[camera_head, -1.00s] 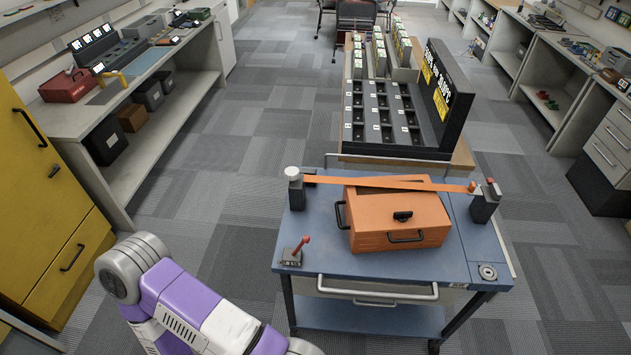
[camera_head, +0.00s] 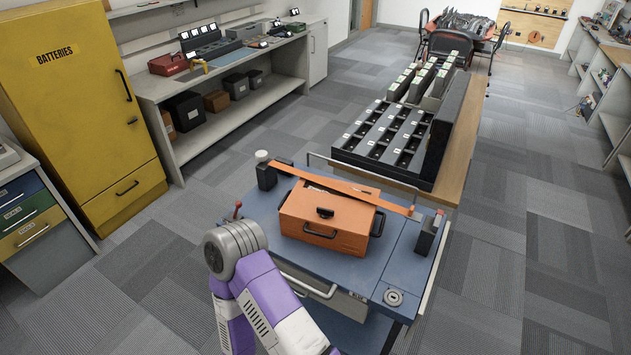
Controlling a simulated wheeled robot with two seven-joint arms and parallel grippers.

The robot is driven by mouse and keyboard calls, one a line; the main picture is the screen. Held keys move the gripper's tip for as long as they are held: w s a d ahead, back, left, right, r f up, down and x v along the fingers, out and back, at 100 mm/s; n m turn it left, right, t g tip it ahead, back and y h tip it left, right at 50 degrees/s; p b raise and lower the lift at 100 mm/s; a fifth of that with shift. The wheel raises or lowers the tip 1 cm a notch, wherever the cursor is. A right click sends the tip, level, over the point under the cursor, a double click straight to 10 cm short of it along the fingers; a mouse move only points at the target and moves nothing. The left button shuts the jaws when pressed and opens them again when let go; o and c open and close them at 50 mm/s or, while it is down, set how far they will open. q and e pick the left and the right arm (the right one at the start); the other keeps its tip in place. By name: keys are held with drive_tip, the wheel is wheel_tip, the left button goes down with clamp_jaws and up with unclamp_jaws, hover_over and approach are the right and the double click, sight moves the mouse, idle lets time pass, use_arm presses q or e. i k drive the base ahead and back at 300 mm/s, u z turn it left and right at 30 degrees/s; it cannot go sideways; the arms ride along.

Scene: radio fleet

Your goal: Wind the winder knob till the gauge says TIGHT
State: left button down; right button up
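A blue-topped cart (camera_head: 360,268) stands in front of me. An orange strap (camera_head: 330,183) runs across it between two dark posts. The left post (camera_head: 267,177) has a white round knob (camera_head: 262,155) on top. The right post (camera_head: 428,236) has a small orange-red piece at its top. I cannot tell which part is the winder knob. A small round dial-like disc (camera_head: 393,297) sits at the cart's near right corner; no word on it is readable. A red-tipped lever (camera_head: 238,207) shows just behind my purple and white arm. Neither gripper shows.
An orange box (camera_head: 325,222) with black handles sits on the cart under the strap. A dark sloped rack (camera_head: 385,140) stands on a table behind. A yellow battery cabinet (camera_head: 75,110) and a long counter line the left. Grey floor lies open at right.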

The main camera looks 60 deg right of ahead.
sight(260, 156)
drive_tip(key=k, duration=0.85)
drive_tip(key=i, duration=3.65)
drive_tip(key=z, duration=2.7)
